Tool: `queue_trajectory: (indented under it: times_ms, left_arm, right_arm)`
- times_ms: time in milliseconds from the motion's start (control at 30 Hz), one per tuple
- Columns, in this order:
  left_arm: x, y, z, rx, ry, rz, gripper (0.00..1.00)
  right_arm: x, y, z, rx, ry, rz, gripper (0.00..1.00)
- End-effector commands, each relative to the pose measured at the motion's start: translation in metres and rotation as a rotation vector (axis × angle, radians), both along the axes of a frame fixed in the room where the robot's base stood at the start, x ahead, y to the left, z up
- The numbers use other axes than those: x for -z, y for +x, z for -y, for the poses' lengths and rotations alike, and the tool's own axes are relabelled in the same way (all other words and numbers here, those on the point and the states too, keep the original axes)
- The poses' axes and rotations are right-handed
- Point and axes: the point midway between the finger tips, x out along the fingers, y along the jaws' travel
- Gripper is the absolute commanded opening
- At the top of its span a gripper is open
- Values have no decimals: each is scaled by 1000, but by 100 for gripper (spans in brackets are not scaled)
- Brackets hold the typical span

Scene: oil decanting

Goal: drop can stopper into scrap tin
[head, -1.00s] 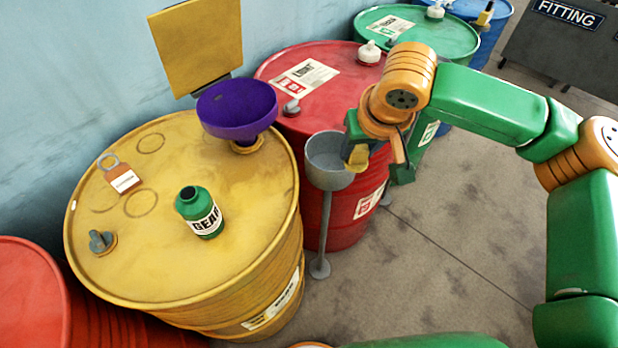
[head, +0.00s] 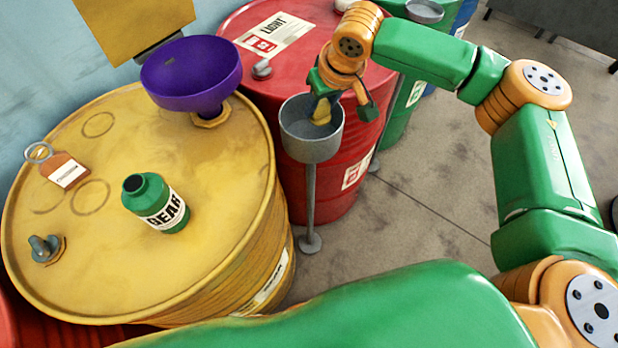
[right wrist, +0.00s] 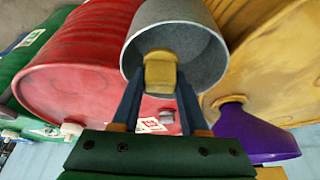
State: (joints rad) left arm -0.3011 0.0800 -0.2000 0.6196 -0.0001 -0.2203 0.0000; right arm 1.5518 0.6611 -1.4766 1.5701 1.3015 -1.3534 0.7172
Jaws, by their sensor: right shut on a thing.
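The scrap tin (head: 311,148) is a grey round cup on a thin stand in front of the red drum. My right gripper (head: 323,102) is at its mouth and shut on the yellow can stopper (head: 321,116). In the head view the stopper shows within the tin's rim. The right wrist view shows the stopper (right wrist: 160,72) between the two fingers, with the tin (right wrist: 190,45) around and behind it. Whether it touches the tin's wall or bottom cannot be told. The open-necked green can (head: 155,203) stands on the yellow drum. My left gripper is not in view.
The yellow drum (head: 110,240) also bears a purple funnel (head: 190,75), a tagged ring (head: 62,168) and a grey bung (head: 43,247). The red drum (head: 345,85) stands close behind the tin. Floor (head: 420,190) to the right is clear.

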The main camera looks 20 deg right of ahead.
Motion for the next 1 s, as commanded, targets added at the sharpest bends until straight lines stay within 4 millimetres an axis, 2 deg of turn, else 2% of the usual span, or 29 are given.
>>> queue_trajectory:
  times_ms: [133, 167, 267, 300, 600, 900, 1000]
  left_arm:
    - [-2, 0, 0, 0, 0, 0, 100]
    - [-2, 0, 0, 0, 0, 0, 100]
    - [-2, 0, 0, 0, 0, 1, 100]
    - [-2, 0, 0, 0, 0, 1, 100]
    - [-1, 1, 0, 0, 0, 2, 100]
    - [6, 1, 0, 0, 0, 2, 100]
    - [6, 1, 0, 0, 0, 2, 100]
  right_arm:
    - [-2, 0, 0, 0, 0, 0, 0]
    - [-2, 0, 0, 0, 0, 0, 46]
    - [-2, 0, 0, 0, 0, 0, 73]
    - [-2, 0, 0, 0, 0, 0, 79]
    - [-5, -1, 0, 0, 0, 1, 79]
    - [-58, -21, 5, 0, 2, 4, 79]
    - [-66, -25, 6, 0, 1, 0, 79]
